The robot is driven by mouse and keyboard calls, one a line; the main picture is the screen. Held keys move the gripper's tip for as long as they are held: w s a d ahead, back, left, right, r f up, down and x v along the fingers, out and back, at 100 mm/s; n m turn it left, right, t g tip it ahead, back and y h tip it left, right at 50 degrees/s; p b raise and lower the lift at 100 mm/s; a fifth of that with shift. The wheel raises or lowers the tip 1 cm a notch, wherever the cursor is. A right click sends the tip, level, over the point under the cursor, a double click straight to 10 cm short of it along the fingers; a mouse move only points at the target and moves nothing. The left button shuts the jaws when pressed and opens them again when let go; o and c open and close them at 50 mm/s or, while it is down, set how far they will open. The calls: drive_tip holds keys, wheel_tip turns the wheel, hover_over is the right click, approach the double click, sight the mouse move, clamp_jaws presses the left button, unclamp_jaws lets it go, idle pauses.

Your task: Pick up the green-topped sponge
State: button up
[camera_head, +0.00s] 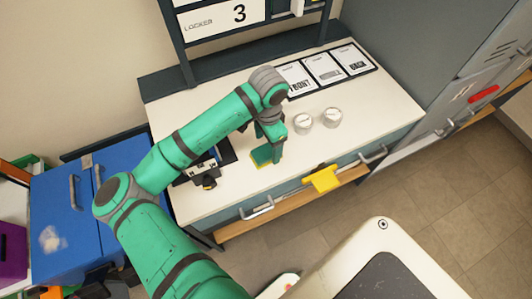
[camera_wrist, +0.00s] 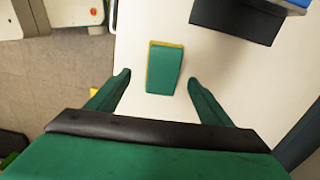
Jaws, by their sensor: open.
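The green-topped sponge (camera_wrist: 164,70) lies on the white counter, its green top facing up and a yellow edge showing along one side. In the head view the sponge (camera_head: 262,156) is near the counter's front edge, partly hidden by my gripper (camera_head: 272,148), which points down at it. In the wrist view my gripper (camera_wrist: 158,80) is open, with one green finger on each side of the sponge's near end. There is a gap between each finger and the sponge, and nothing is held.
Two white round containers (camera_head: 303,120) (camera_head: 332,117) stand right of my gripper. A black device (camera_head: 207,172) sits to the left. Labelled cards (camera_head: 323,68) lie at the back. Counter (camera_head: 370,108) at right is clear.

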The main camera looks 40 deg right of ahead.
sight(266, 151)
drive_tip(key=shift+w+a+f, duration=0.1)
drive_tip(key=shift+w+f, duration=0.05)
drive_tip(key=shift+f, duration=1.15)
drive_tip(key=shift+w+f, duration=0.15)
drive_tip(key=shift+f, duration=1.15)
drive_tip(key=c, duration=1.1)
